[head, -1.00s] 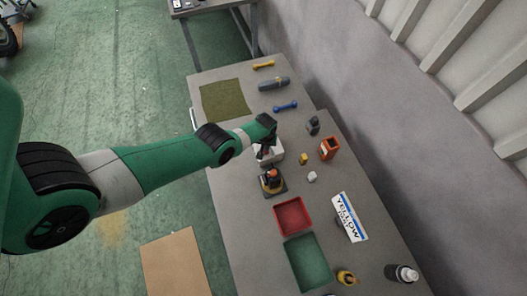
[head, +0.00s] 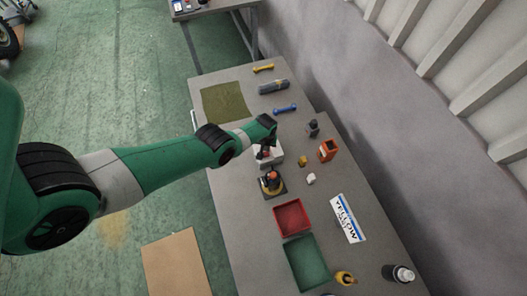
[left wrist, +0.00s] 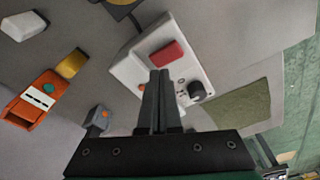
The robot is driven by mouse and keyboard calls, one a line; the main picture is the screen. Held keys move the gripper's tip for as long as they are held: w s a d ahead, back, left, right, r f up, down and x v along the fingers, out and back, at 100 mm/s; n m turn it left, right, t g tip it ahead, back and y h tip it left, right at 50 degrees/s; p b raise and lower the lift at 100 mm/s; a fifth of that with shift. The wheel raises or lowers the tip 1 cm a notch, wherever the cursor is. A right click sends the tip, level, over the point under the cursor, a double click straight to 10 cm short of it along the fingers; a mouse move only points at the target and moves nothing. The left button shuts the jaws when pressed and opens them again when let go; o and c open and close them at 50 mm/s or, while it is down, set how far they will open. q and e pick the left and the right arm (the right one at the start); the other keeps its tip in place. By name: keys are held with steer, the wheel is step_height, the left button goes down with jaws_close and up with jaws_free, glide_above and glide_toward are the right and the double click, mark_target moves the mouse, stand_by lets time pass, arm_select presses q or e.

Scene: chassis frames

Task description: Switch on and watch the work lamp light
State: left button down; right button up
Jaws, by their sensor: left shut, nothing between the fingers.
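A white control box (head: 276,160) sits on the grey workbench under my left gripper (head: 266,145). In the left wrist view the box (left wrist: 130,75) carries a red rocker switch (left wrist: 166,54), a black knob (left wrist: 196,90) and a small orange round part. My left gripper (left wrist: 161,75) is shut and empty, its fingertips over the box close to the red switch. I cannot tell whether they touch it. An orange-topped device on a dark base (head: 271,181), perhaps the lamp, stands beside the box. No glow is clear on it. My right gripper is not in view.
A red tray (head: 279,229) and a green tray (head: 291,265) lie nearer. An orange container (head: 327,151), a small white block (head: 311,179) and a YELLOW sign (head: 348,219) are to the right. A green mat (head: 223,101) lies at the far left.

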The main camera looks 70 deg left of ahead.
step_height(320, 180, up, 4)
steer(key=p, duration=0.3)
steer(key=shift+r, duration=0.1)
stand_by(0.4)
